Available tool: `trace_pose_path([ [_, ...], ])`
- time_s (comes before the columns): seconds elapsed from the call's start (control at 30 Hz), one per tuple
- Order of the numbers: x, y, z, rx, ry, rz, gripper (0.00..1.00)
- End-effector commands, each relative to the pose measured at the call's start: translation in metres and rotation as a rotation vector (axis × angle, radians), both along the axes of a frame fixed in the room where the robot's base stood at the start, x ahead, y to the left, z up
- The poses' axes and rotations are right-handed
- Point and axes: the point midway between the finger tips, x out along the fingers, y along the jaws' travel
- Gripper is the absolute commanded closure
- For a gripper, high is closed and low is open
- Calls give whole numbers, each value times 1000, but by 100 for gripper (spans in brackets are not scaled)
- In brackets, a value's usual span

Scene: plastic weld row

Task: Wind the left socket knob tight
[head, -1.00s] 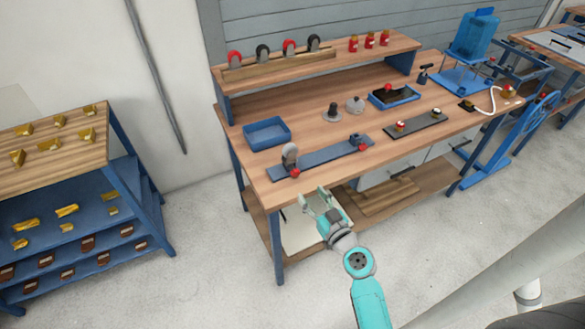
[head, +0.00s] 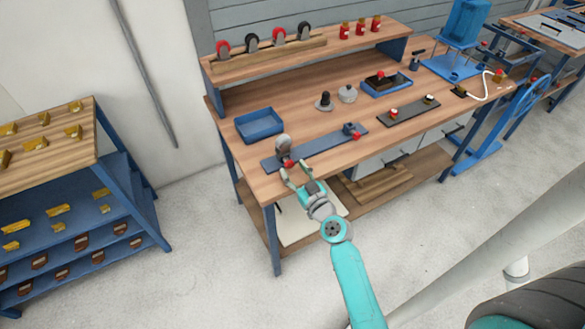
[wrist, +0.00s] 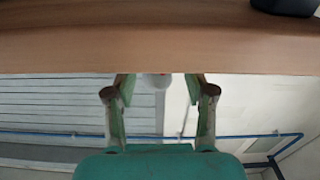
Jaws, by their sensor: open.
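A long blue-grey plate (head: 318,147) lies along the bench's front edge. Its left end holds an upright grey rounded part (head: 282,143) with the red left socket knob (head: 288,163) at its front. Its right end has a dark socket with another red knob (head: 357,136). My gripper (head: 294,170) is open and empty at the front edge, its fingertips just in front of the left knob in the head view. I cannot tell whether they touch it. In the wrist view my spread fingers (wrist: 160,90) show below a wooden band; a pale rounded shape and a speck of red appear between them.
A blue tray (head: 259,125) stands behind the plate. A dark plate with two knobs (head: 408,110) lies to the right. Wheels and red bottles stand on the bench's raised shelf (head: 330,45). A rack with yellow parts (head: 45,150) stands left; floor between is clear.

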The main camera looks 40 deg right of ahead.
Motion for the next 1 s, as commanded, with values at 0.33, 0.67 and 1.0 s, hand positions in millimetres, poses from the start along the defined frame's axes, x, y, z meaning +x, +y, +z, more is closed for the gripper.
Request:
trace_pose_path([
  [0.33, 14, -4, 0, 0, 0, 0, 45],
  [0.67, 13, -4, 0, 0, 0, 0, 90],
  [1.0, 13, -4, 0, 21, -6, 0, 100],
])
